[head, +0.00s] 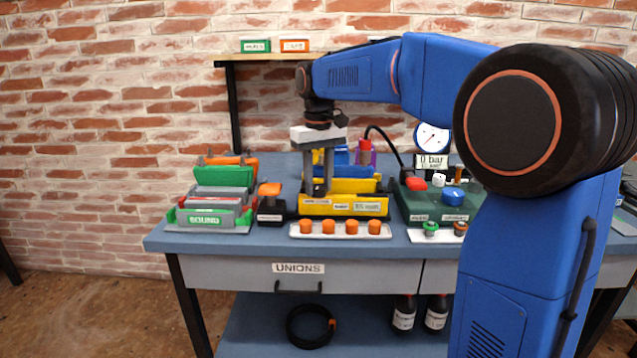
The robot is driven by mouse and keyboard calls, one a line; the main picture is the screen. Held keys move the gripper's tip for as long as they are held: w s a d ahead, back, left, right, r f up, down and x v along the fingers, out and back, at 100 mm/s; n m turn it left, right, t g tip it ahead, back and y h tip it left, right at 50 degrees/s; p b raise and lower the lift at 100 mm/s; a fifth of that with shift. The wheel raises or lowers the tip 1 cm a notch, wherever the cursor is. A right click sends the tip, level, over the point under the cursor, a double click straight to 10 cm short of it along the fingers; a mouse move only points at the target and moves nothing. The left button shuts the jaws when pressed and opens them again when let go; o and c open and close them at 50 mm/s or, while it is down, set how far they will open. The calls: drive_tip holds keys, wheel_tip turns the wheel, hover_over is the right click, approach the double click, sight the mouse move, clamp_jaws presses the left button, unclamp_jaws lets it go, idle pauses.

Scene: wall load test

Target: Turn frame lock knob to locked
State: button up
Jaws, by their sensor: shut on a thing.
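A yellow frame (349,208) with white labels on its front face stands on the blue bench, behind a white tray of orange caps. My gripper (318,188) points down at the left part of this frame. Its grey fingers are shut on a small dark piece there, which looks like the frame lock knob. The fingers hide most of the knob, so its turn position cannot be told. The label words are too small to read surely.
An orange-handled lever (270,190) on a black base stands close left of my gripper. A green box (419,207) with a blue knob (453,195) is to the right. A grey rack (208,222) is at far left. The white tray (341,232) lies in front.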

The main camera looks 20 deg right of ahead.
sight(319, 186)
drive_tip(key=m, duration=1.1)
drive_tip(key=shift+m, duration=1.8)
drive_tip(key=o, duration=1)
drive_tip(key=shift+o, duration=0.2)
wheel_tip(319, 186, up, 17)
drive_tip(key=shift+r, duration=0.2)
